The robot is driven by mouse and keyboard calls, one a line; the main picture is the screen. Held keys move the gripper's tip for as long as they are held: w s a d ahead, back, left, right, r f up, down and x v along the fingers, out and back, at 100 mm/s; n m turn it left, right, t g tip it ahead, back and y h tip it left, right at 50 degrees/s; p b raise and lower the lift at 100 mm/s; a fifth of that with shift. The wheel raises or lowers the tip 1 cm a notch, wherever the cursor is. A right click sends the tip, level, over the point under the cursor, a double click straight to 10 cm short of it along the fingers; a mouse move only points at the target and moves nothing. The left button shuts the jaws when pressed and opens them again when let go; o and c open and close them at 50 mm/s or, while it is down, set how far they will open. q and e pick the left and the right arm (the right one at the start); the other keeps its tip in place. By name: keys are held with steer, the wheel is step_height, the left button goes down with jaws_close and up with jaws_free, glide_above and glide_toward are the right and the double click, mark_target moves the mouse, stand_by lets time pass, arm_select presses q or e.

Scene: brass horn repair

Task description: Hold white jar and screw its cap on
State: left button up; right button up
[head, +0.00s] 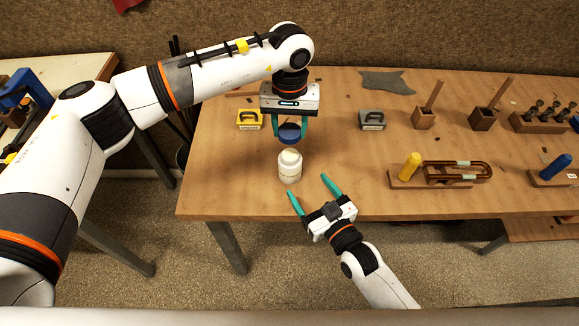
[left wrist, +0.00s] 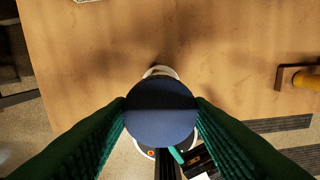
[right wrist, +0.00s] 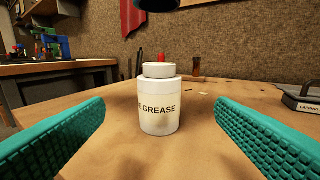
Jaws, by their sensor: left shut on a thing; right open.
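The white jar (head: 290,169) stands upright on the workbench near its front edge. In the right wrist view the jar (right wrist: 159,108) is labelled "GREASE" and shows a bare white top. My left gripper (head: 290,133) is shut on a dark blue cap (head: 289,131) and holds it above the jar, apart from it. The cap (left wrist: 161,112) hides most of the jar in the left wrist view. My right gripper (head: 310,192) is open at the bench's front edge. Its fingers point at the jar, which stands beyond and between them, untouched.
A yellow block with a handle (head: 250,119) and a grey one (head: 372,120) stand behind, left and right of the jar. A yellow-handled tool (head: 411,165) is on a wooden stand to the right. The bench (head: 340,150) around the jar is clear.

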arm_select(q)
steer(key=shift+d, duration=0.1)
arm_select(e)
steer(key=shift+r+y, duration=0.15)
steer(key=shift+y, duration=0.15)
steer(key=shift+w+a, duration=0.1)
steer(key=shift+w+a, duration=0.1)
steer(key=shift+w, duration=0.1)
steer(key=x, duration=1.1)
steer(key=shift+w+r, duration=0.15)
steer(key=shift+w, duration=0.1)
steer(key=c, duration=1.5)
arm_select(q)
glide_above(290, 154)
steer(key=shift+f, duration=2.5)
steer(key=shift+f, duration=0.1)
